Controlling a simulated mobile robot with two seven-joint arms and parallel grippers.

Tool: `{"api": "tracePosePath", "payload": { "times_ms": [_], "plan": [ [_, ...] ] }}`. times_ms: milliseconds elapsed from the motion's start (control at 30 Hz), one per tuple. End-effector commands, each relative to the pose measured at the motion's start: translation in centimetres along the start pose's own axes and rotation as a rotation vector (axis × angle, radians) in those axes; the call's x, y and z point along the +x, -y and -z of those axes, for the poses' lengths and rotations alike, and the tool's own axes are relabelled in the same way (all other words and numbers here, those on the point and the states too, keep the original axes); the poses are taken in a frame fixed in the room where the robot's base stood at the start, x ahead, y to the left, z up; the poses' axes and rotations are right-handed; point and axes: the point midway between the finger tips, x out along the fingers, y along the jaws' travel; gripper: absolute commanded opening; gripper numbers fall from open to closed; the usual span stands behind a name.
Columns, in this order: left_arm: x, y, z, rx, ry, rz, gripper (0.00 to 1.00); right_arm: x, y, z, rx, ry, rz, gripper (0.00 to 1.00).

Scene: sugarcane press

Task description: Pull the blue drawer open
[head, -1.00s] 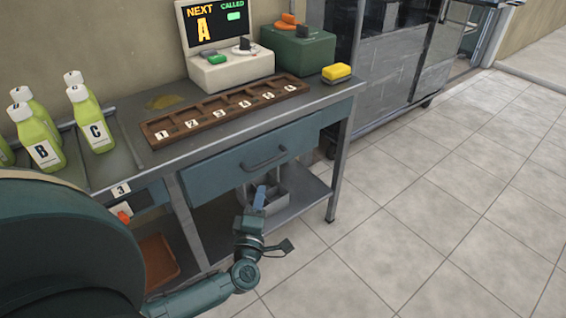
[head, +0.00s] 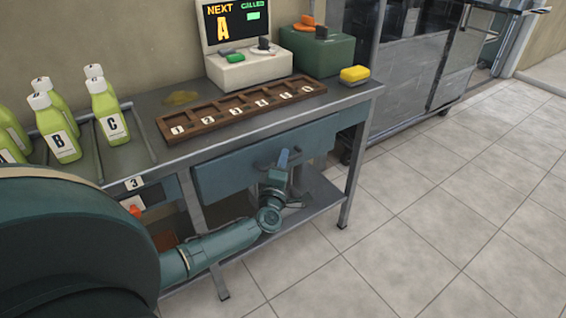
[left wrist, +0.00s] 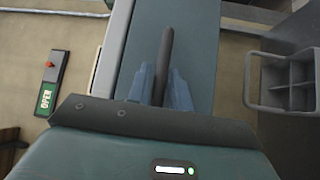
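The blue drawer (head: 222,172) sits under the table top. Its front looks flush with the frame, with no visible gap. Its dark bar handle (left wrist: 166,48) runs up the left wrist view, across the teal drawer front (left wrist: 195,45). My left gripper (head: 278,163) is at the handle and hides most of it in the head view. In the left wrist view the blue fingers (left wrist: 161,88) lie on both sides of the bar, close against it, and look shut on it. My right gripper is not in view.
A grey divided bin (left wrist: 290,85) stands on the lower shelf below the drawer. The table (head: 345,98) carries a numbered wooden tray (head: 205,126), a yellow sponge (head: 354,75) and green bottles (head: 108,115). The tiled floor (head: 440,220) in front is clear.

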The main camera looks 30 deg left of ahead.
Motion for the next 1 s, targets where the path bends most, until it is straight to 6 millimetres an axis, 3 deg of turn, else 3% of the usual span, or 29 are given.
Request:
{"api": "tracePosePath", "payload": {
  "times_ms": [100, 367, 1000],
  "plan": [
    [-0.01, -0.02, 0.0, 0.0, 0.0, 0.0, 0.2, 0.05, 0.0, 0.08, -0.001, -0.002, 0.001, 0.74],
    [-0.04, -0.02, 0.0, 0.0, 0.0, -0.001, 0.0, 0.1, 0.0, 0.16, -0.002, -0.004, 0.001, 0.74],
    [-0.5, -0.17, -0.45, -0.001, 0.001, 0.001, 0.0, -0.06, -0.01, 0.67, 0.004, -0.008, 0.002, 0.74]
  ]
}}
